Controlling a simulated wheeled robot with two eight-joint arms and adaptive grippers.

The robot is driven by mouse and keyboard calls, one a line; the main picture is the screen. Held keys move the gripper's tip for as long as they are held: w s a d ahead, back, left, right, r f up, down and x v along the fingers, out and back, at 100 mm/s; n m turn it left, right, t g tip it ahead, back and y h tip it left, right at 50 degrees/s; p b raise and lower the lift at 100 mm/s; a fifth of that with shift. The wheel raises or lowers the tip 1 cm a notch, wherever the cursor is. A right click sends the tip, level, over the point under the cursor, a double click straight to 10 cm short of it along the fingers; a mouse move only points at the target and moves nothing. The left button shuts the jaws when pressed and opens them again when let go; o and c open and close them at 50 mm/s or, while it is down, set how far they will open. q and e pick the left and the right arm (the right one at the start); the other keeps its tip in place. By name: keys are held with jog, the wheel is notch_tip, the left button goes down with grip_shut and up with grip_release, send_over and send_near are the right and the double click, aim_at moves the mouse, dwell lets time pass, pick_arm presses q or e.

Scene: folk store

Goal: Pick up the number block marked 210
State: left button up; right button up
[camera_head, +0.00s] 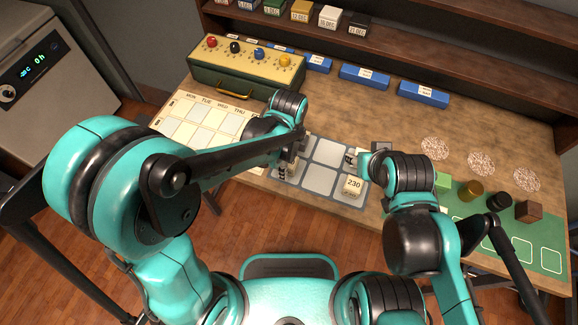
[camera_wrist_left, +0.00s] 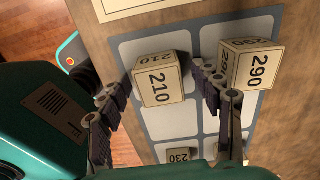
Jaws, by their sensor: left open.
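The cream number block marked 210 (camera_wrist_left: 159,86) sits on a pale square of the grey grid mat (camera_wrist_left: 205,32) in the left wrist view. My left gripper (camera_wrist_left: 153,82) is open, with one finger on each side of this block. The right finger is close to the block marked 290 (camera_wrist_left: 252,65); I cannot tell if they touch. In the head view my left gripper (camera_head: 288,160) is low over the mat's left part and mostly hides the 210 block. My right gripper (camera_head: 354,158) is at the mat's right side; its jaw state is unclear.
A block marked 230 (camera_head: 353,186) sits at the mat's near right. A weekday chart (camera_head: 190,130) lies to the left, below a green box with coloured knobs (camera_head: 235,85). Blue labelled trays (camera_head: 363,77) stand behind. A green mat (camera_head: 515,235) with small objects lies right.

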pick_arm(q)
jog(key=shift+f, duration=0.2)
jog(key=c, duration=1.2)
jog(key=shift+c, duration=0.2)
